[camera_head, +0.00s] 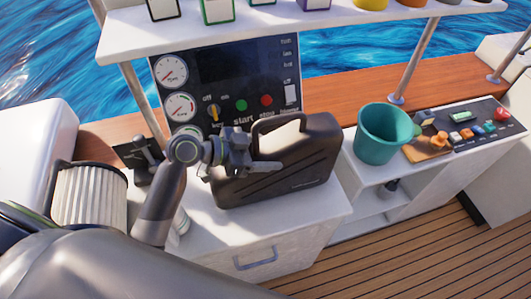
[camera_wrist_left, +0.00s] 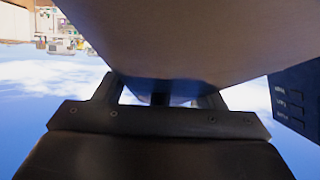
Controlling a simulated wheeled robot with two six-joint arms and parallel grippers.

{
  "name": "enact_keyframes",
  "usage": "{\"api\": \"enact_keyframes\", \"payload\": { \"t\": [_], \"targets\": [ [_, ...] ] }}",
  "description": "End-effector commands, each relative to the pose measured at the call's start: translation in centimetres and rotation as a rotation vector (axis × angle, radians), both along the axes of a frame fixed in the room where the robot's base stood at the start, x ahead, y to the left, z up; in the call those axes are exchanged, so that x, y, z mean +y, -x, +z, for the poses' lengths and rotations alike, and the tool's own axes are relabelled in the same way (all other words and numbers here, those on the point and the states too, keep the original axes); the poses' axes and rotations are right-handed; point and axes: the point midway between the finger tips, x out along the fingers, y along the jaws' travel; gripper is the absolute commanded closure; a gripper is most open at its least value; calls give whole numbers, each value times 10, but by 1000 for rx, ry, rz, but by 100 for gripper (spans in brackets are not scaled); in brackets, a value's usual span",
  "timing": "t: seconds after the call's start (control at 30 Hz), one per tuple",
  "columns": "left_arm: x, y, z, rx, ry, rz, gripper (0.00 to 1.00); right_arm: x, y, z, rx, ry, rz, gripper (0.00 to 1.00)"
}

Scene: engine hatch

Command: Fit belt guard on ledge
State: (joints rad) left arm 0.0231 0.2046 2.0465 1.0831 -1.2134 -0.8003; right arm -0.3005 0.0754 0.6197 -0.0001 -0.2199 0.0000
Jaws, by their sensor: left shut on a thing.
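The dark brown belt guard (camera_head: 290,165), a flat case-like piece with a loop handle on top, stands nearly upright at the white cabinet top (camera_head: 205,233), in front of the gauge panel. I cannot tell whether its bottom edge touches the top. My left gripper (camera_head: 248,158) is shut on the guard at its left part, covering some of its face. In the left wrist view a broad brown surface, apparently the guard (camera_wrist_left: 200,35), fills the top beyond the gripper's fingers (camera_wrist_left: 160,98). I cannot make out which edge is the ledge. My right gripper is not in view.
The gauge panel (camera_head: 240,75) with switches stands behind. A teal bucket (camera_head: 383,135) and a control panel (camera_head: 460,130) are to the right. A ribbed filter cylinder (camera_head: 90,197) and a lever (camera_head: 145,160) are at left. A white shelf (camera_head: 250,30) with several containers hangs above.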

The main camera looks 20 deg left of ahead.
Motion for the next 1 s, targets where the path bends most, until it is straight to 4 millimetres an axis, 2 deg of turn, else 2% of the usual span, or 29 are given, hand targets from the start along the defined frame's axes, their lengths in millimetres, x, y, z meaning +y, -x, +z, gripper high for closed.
{"api": "enact_keyframes", "payload": {
  "t": [0.1,0.27,0.3,0.43,0.83,1.0],
  "targets": [
    [-1,0,4,-5,5,-1,100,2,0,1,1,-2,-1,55],
    [-1,0,-1,-5,4,-1,100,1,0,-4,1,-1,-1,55],
    [0,0,-2,-1,-1,0,33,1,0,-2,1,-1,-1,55],
    [0,0,-2,-1,-1,0,16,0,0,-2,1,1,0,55],
    [0,0,4,-1,-1,0,15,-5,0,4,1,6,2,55],
    [18,11,10,0,-7,0,15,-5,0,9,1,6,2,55]
  ]
}}
